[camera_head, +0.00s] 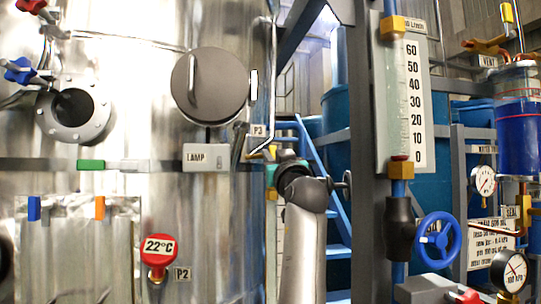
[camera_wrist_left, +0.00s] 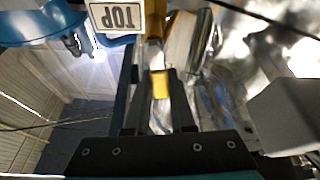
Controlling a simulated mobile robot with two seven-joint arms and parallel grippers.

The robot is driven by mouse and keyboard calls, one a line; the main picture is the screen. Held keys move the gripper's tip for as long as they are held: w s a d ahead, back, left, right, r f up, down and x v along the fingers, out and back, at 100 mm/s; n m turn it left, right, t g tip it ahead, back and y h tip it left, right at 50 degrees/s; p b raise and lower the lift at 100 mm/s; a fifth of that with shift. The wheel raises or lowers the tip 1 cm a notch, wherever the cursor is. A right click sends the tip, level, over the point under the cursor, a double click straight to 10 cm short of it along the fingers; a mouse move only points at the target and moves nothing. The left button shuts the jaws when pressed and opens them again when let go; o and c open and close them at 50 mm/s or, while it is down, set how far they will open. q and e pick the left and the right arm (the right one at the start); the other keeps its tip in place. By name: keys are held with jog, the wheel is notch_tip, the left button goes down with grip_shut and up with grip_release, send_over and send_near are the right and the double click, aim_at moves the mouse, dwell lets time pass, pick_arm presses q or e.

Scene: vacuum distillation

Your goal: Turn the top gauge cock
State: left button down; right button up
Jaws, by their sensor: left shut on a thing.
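In the left wrist view, a yellow handle piece (camera_wrist_left: 160,84) sits between the two dark fingers of my left gripper (camera_wrist_left: 158,80), which is shut on it. A white label reading TOP (camera_wrist_left: 118,15) shows upside down close by, so the piece appears to be the top gauge cock. A yellow upright part (camera_wrist_left: 155,20) runs beyond the fingertips. In the head view, my left gripper (camera_head: 258,151) is near the P3 label, beside the steel vessel. My wrist hides much of the cock there. My right gripper is in neither view.
The steel vessel (camera_head: 140,130) with its round grey hatch (camera_head: 210,88) stands to the left. A grey post (camera_head: 356,190) and a scaled level gauge (camera_head: 413,105) stand to the right, with a blue handwheel (camera_head: 437,240) below. Blue stairs (camera_head: 336,212) lie behind.

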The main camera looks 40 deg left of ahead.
pick_arm(q)
jog(key=shift+m, duration=0.3)
jog(key=c, duration=0.8)
grip_release()
jog(key=shift+o, duration=0.2)
jog(key=shift+d, duration=0.1)
jog(key=b+v, duration=0.5)
jog(key=v, duration=1)
jog(key=shift+f+b, duration=0.15)
jog(key=shift+b, duration=0.15)
jog(key=shift+s, duration=0.1)
